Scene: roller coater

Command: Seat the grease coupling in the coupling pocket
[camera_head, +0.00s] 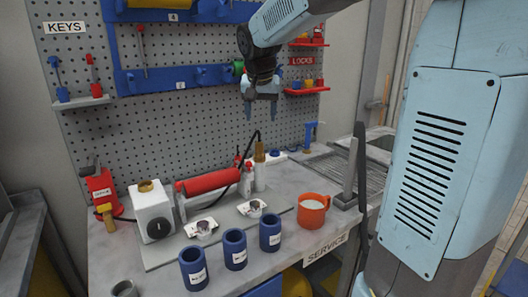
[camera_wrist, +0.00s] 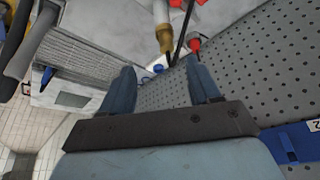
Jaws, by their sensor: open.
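My gripper (camera_head: 261,108) is open and empty, hanging fingers-down in front of the pegboard, above the back of the bench. Its two blue fingers also show in the wrist view (camera_wrist: 160,70), with nothing between them. A brass-coloured fitting (camera_head: 259,153) on a white cylinder stands below the gripper, beside a black hose (camera_head: 248,147); it may be the grease coupling. The brass fitting shows in the wrist view (camera_wrist: 164,38) beyond the fingertips, apart from them. I cannot make out the coupling pocket with certainty.
A red roller (camera_head: 209,182) lies behind two small fixtures on a base plate. Several blue cups (camera_head: 234,249) and an orange mug (camera_head: 313,209) stand at the front. A white box with a knob (camera_head: 152,210) is at left. The pegboard (camera_head: 180,125) is close behind my gripper.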

